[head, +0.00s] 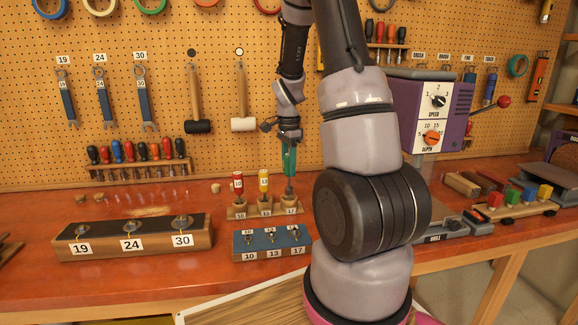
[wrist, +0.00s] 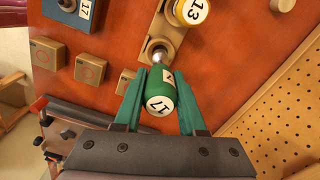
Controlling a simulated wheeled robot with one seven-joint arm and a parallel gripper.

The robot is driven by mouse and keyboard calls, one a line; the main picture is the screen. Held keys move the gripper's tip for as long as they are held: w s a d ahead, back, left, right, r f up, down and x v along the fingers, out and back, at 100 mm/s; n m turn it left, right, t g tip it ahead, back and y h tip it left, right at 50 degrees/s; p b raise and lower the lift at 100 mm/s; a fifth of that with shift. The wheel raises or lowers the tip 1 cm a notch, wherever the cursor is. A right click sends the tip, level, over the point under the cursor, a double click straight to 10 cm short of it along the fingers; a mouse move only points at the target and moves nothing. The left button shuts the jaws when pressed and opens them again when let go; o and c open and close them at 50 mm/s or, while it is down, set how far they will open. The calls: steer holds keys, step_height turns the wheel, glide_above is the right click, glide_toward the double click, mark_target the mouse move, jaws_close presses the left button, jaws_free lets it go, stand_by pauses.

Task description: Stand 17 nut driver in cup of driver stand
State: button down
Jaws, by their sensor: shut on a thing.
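The green 17 nut driver (wrist: 161,90) is held upright between the green fingers of my gripper (wrist: 160,80), with its cap towards the wrist camera. In the head view my gripper (head: 289,160) is above the right end of the driver stand (head: 266,212). The driver's metal shaft (head: 289,186) points down at the cup marked 17 (head: 290,201). Its lower end is at the cup's mouth; I cannot tell how far inside it is. A red driver (head: 238,183) and a yellow driver (head: 263,182) stand in the cups marked 10 and 13.
A blue-topped block (head: 243,241) marked 10, 13, 17 lies in front of the stand. A longer block (head: 75,245) marked 19, 24, 30 is at left. The pegboard (head: 215,60) with hung tools rises behind. Open bench top lies left of the stand.

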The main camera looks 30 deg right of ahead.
mark_target(289, 178)
steer(key=shift+f, duration=1.2)
steer(key=shift+f, duration=0.1)
steer(key=shift+f, duration=1)
steer(key=shift+c, duration=2)
jaws_free()
steer(key=shift+r, duration=0.1)
steer(key=shift+r, duration=4.9)
